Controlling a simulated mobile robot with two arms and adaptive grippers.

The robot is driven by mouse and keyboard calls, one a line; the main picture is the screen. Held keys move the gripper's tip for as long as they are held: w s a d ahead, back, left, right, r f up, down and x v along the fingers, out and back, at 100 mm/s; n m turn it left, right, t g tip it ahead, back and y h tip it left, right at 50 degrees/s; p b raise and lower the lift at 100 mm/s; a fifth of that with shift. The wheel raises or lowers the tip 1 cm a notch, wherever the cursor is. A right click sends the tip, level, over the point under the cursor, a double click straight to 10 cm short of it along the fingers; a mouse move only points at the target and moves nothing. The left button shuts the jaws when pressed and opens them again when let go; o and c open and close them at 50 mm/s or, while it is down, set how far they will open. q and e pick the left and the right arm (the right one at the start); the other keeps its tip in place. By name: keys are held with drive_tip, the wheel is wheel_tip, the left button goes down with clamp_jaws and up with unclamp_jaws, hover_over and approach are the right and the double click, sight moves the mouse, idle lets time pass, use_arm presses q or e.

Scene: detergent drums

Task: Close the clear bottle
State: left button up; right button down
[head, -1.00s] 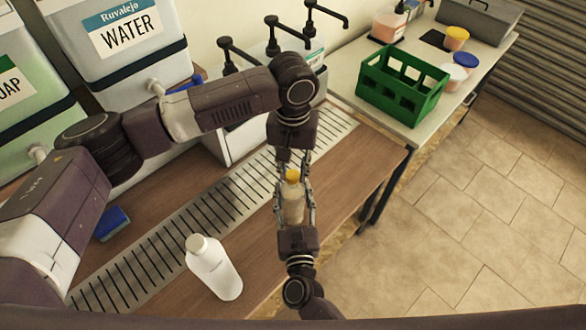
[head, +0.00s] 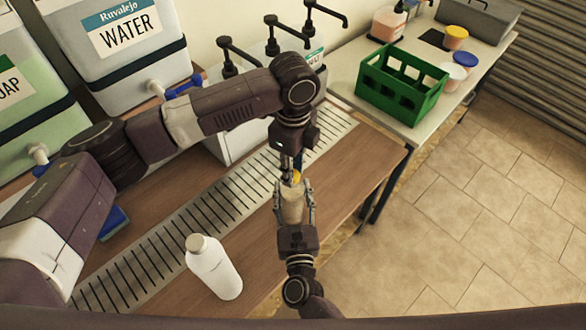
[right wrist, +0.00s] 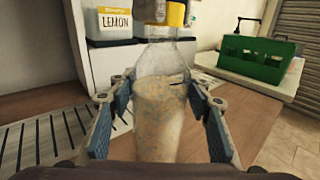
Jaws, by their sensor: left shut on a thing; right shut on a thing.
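The clear bottle (head: 292,208) stands upright in my right gripper, with a cloudy, speckled beige filling in its lower part. My right gripper (head: 293,191) is shut on its body, one finger on each side; the hold also shows in the right wrist view (right wrist: 165,105). A yellow cap (right wrist: 176,14) sits at the bottle's neck and shows in the head view (head: 297,176), partly covered. My left gripper (head: 291,179) comes down from above and is shut on the yellow cap. A grey finger covers part of the cap, and the cap's top is hidden.
A white bottle (head: 214,268) stands on the wooden counter (head: 345,180) beside the slotted drain grate (head: 205,212). Water and soap drums and black pumps line the wall. A green crate (head: 402,88) and tubs stand on the side table. The counter right of the bottle is clear.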

use_arm(q)
drive_tip(key=m, duration=1.1)
drive_tip(key=shift+a+m, duration=0.1)
drive_tip(key=shift+m, duration=0.3)
drive_tip(key=m, duration=0.5)
drive_tip(key=o, duration=0.7)
drive_tip(key=shift+o, duration=0.2)
wheel_tip(320, 180, up, 12)
use_arm(e)
drive_tip(key=c, duration=0.9)
unclamp_jaws()
drive_tip(key=shift+c, duration=0.2)
